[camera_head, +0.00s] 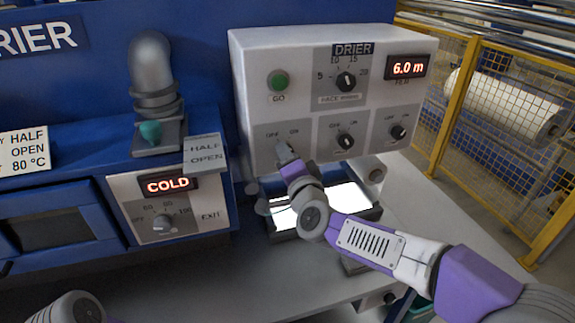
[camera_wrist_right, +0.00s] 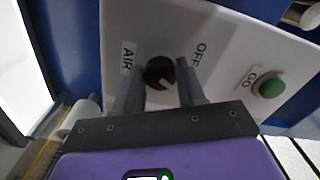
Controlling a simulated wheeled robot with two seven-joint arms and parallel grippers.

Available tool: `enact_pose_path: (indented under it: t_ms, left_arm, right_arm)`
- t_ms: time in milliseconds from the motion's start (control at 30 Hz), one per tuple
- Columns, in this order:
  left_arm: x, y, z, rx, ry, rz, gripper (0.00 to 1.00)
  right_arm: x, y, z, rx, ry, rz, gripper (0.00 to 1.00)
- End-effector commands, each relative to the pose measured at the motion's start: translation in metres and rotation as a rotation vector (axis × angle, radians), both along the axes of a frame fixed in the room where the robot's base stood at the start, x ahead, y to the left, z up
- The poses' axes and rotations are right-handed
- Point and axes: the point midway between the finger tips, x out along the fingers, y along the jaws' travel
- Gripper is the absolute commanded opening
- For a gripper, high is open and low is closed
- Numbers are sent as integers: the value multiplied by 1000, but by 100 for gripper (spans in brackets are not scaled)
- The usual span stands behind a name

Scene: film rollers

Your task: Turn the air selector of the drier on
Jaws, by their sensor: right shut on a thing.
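The drier's grey control panel (camera_head: 300,100) stands at the upper middle of the head view. Its air selector is a black round knob (camera_wrist_right: 159,73) in the right wrist view, beside labels reading AIR and OFF. My right gripper (camera_head: 284,152) is at the lower-left selector of the panel, hiding most of it in the head view. In the right wrist view its two fingers (camera_wrist_right: 158,85) stand on either side of the knob, shut on it. The knob's exact setting is hard to read. My left gripper is not in view; only a bit of my left arm shows at bottom left.
Two more selector knobs (camera_head: 345,141) (camera_head: 398,132) sit right of it, with the FACE knob (camera_head: 346,82) and green GO button (camera_head: 278,81) above. A COLD display (camera_head: 168,185) is at left. A yellow fence (camera_head: 455,110) stands at right.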

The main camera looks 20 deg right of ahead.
Motion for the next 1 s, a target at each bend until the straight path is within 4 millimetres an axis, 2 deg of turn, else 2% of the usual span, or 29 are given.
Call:
enact_pose_path:
  t_ms: [200,667,700,867,1000]
  left_arm:
    - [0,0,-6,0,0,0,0]
    - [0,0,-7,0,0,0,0]
    - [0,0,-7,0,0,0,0]
    - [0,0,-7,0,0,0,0]
    - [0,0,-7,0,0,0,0]
  right_arm:
    - [0,0,-1,56,3,0,9]
    - [0,0,0,72,3,0,9]
    - [0,0,0,72,3,0,41]
    - [0,0,0,70,3,0,65]
    - [0,0,0,70,3,0,65]
